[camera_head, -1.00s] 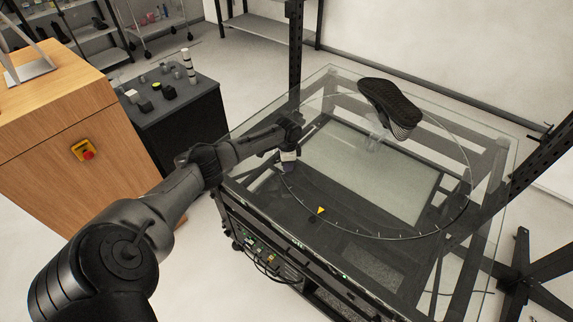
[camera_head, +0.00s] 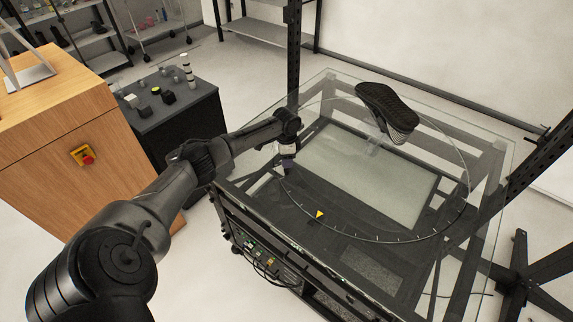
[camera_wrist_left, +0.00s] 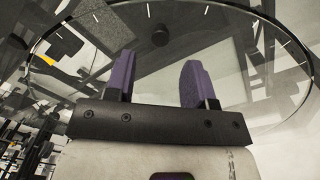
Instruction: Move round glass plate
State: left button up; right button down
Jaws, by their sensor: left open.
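The round glass plate (camera_head: 395,195) is clear, with white tick marks along its rim, and lies on the square glass-topped turntable frame. A dark shoe sole (camera_head: 388,110) is held up above the plate on a clear stand. My left gripper (camera_head: 287,166) is at the plate's left edge, pointing down. In the left wrist view its two purple fingers (camera_wrist_left: 157,80) are apart with nothing between them. The plate's curved rim (camera_wrist_left: 33,60) shows beyond the fingers there. I cannot tell whether the fingertips touch the glass. My right gripper is not in view.
A yellow triangle marker (camera_head: 319,214) is at the plate's near edge. Black uprights stand behind and right of the turntable. A wooden cabinet (camera_head: 60,130) with a red button and a dark table (camera_head: 175,120) with small items are at left.

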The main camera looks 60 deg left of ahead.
pick_arm(q)
notch_tip(320, 180, up, 8)
jog(key=shift+a+r+p, duration=0.15)
jog(key=shift+p, duration=0.2)
dwell(0.4)
